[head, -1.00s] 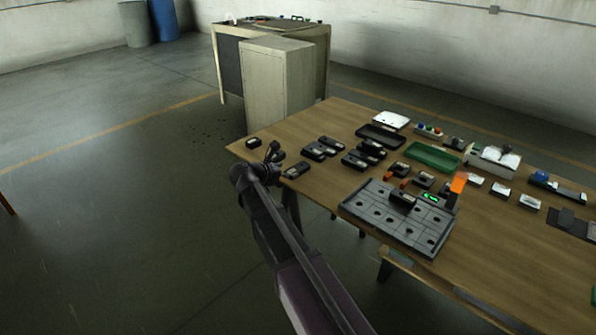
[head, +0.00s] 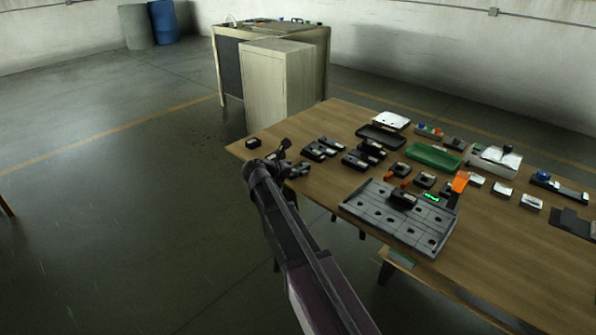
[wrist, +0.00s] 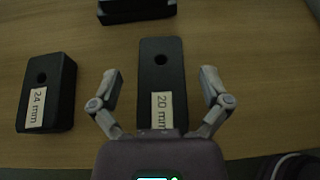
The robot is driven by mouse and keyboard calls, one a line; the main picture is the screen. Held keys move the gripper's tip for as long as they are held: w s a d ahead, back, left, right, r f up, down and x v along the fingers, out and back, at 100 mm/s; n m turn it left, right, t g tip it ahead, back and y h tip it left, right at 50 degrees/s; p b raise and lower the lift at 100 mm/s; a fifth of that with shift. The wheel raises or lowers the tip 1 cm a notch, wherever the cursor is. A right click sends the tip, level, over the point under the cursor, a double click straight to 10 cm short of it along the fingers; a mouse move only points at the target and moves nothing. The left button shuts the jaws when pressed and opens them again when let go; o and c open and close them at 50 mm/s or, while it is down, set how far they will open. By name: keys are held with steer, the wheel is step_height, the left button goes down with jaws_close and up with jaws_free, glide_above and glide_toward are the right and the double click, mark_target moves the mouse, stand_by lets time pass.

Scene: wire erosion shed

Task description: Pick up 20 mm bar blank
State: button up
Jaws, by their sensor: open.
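The 20 mm bar blank (wrist: 161,75) is a dark, long block with a hole near its far end and a white "20 mm" label. In the wrist view it lies on the wooden table between the two fingers of my gripper (wrist: 161,88). The fingers are open, one to each side, with gaps to the block. Its near end is hidden behind my gripper body. In the head view my gripper (head: 284,158) is over the table's left edge and partly covers the blank (head: 299,170).
A block labelled "24 mm" (wrist: 46,95) lies left of the blank, and dark blocks (wrist: 135,8) lie beyond it. In the head view, a grey fixture plate (head: 385,222) and green tray (head: 433,156) sit further right on the table (head: 500,235). A cabinet (head: 277,85) stands behind.

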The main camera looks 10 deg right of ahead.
mark_target(297, 168)
jaws_close()
steer(key=shift+r, duration=0.25)
step_height(297, 168, up, 4)
steer(key=p, duration=0.4)
steer(key=shift+f, duration=0.25)
steer(key=s+d, duration=0.1)
steer(key=s, duration=0.4)
steer(key=s+d, duration=0.1)
steer(key=s, duration=0.4)
steer(key=s+d+r+p, duration=0.1)
steer(key=s, duration=0.4)
steer(key=shift+s+d, duration=0.3)
steer(key=shift+d, duration=0.1)
